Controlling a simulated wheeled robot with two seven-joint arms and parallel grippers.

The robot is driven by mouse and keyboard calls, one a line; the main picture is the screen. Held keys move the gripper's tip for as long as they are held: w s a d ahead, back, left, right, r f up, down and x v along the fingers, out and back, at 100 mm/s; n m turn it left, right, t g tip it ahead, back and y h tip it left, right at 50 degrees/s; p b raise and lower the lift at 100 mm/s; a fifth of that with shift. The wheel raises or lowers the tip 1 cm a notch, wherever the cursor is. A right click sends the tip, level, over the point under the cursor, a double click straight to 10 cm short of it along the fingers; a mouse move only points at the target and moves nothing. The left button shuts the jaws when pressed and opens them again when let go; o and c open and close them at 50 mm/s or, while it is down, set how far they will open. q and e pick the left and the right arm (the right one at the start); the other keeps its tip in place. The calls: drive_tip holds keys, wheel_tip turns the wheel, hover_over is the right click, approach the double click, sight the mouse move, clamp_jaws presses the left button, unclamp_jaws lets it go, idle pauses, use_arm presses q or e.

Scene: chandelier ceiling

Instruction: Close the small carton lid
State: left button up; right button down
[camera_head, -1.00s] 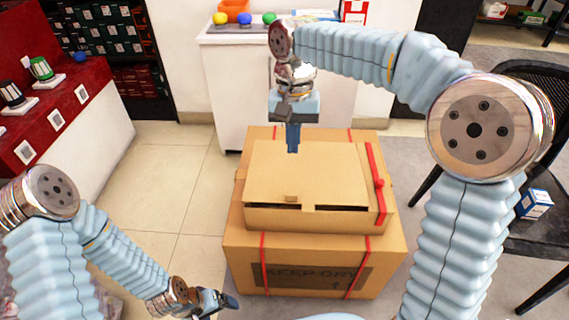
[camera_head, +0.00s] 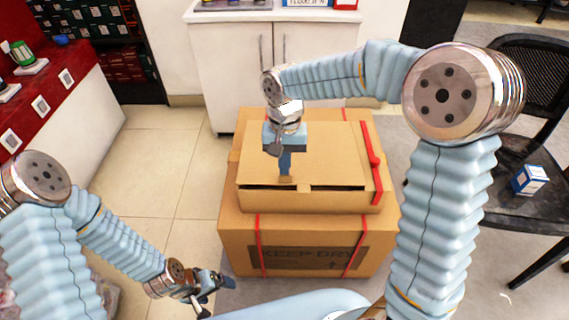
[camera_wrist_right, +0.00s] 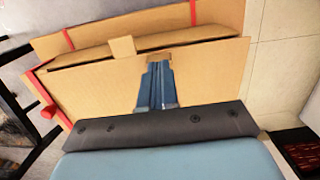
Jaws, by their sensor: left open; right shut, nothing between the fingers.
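The small carton (camera_head: 310,200) sits on top of a larger box, with red straps on its right side. Its lid (camera_head: 325,150) lies nearly flat over it, with a dark gap along the front edge and a small tab at the front middle. My right gripper (camera_head: 285,178) is shut and empty, its fingertips at the lid near the front edge. In the right wrist view the shut fingers (camera_wrist_right: 158,72) point at the lid (camera_wrist_right: 205,75) near its edge; contact is hard to tell. My left gripper (camera_head: 212,285) is open and empty, low at the left of the boxes.
The large box (camera_head: 235,248) marked KEEP DRY stands on the floor under the carton. A white cabinet (camera_head: 235,60) is behind, a black chair (camera_head: 510,165) with a small blue-white box (camera_head: 529,180) is at right. Tiled floor (camera_head: 165,190) at left is free.

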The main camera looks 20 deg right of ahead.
sight(285, 179)
drive_tip(key=shift+f, duration=0.2)
drive_tip(key=f+b, duration=0.2)
drive_tip(key=s+f+b, duration=0.1)
drive_tip(key=shift+a+f+t+b, duration=0.15)
drive_tip(key=shift+f+t+b, duration=0.2)
drive_tip(key=shift+t, duration=0.05)
drive_tip(key=shift+s, duration=0.15)
drive_tip(key=shift+f, duration=0.1)
